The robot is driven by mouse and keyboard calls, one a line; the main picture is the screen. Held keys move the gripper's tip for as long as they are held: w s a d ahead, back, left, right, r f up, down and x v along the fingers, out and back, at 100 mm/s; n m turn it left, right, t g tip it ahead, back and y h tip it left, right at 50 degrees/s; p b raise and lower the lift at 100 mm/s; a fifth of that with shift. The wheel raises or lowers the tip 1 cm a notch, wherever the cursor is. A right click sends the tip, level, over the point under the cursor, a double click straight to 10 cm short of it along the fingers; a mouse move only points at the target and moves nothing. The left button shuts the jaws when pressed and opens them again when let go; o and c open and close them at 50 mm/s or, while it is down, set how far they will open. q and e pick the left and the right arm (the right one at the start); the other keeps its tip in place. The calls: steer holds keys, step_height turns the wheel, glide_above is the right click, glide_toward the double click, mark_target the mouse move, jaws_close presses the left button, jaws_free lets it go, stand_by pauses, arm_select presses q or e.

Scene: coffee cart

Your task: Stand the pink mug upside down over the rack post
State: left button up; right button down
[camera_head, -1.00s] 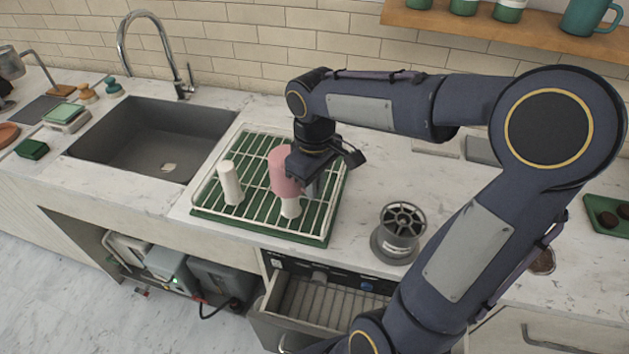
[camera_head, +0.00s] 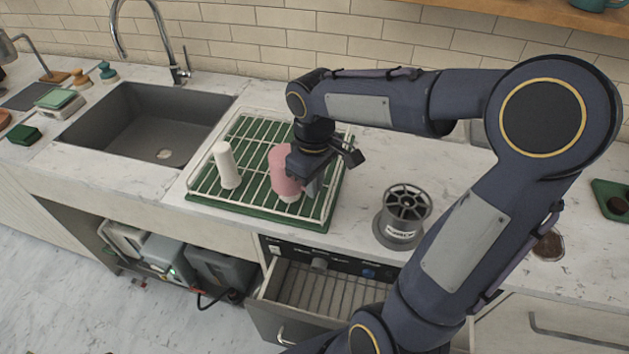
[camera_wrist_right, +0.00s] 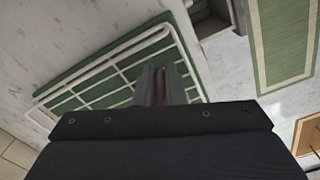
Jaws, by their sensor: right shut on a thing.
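The pink mug (camera_head: 284,175) is over the right-hand white post of the drying rack (camera_head: 205,182). The mug hides nearly all of that post; only a little white shows at its lower edge. It looks about upright, and I cannot tell whether it rests on the post. My right gripper (camera_head: 314,184) is shut on the mug at its right side, partly hidden by its own body. In the right wrist view, a narrow reddish strip shows between the fingers (camera_wrist_right: 160,85). My left gripper is not in view.
A second white post (camera_head: 227,166) stands bare on the rack's left. The sink (camera_head: 150,125) lies further left. A grey spool-like stand (camera_head: 405,215) is right of the rack. A drawer (camera_head: 320,290) is open below the counter.

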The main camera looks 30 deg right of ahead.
steer(key=shift+f, duration=0.25)
steer(key=c, duration=1.4)
jaws_free()
steer(key=shift+c, duration=0.2)
step_height(320, 180, up, 8)
steer(key=shift+f, duration=0.1)
steer(key=shift+s, duration=0.1)
